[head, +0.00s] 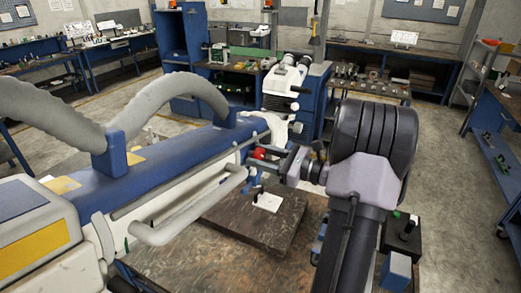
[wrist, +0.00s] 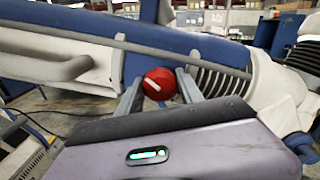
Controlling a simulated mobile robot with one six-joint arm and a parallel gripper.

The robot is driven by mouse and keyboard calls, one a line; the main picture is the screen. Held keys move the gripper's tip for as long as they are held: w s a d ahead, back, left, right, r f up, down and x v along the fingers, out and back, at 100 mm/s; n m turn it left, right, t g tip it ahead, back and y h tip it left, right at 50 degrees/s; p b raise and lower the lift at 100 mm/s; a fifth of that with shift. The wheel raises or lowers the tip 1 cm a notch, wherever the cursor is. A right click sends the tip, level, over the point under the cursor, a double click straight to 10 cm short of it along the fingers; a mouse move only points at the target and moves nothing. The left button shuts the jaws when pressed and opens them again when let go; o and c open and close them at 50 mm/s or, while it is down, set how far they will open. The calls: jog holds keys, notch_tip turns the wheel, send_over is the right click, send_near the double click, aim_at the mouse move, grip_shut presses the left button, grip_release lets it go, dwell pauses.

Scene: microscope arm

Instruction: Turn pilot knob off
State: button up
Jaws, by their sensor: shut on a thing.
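The pilot knob (head: 259,153) is a round red knob on the side of the blue and white microscope arm (head: 185,150). In the wrist view the knob (wrist: 160,80) shows a white stripe that lies slanted across its face. My gripper (head: 270,160) reaches it from the right in the head view. In the wrist view my gripper (wrist: 158,86) has one grey finger on each side of the knob and is shut on it. The knob's base is hidden behind the knob and fingers.
A white handle rail (head: 190,215) runs along the near side of the microscope arm. Grey corrugated hoses (head: 60,110) arch over it. A brown bench top (head: 250,235) lies below, with a small black lever on a white plate (head: 267,201). Shelves and benches stand farther back.

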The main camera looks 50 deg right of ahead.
jog(key=m+p, duration=0.4)
jog(key=m, duration=0.1)
jog(key=shift+r, duration=0.15)
jog(key=shift+m+p, duration=0.85)
jog(key=shift+m, duration=0.45)
jog(key=shift+f, duration=0.2)
jog(key=o, duration=1.4)
jog(key=b+v, duration=0.2)
jog(key=v, duration=1.5)
jog(key=shift+s+r, duration=0.15)
jog(key=shift+s, duration=0.1)
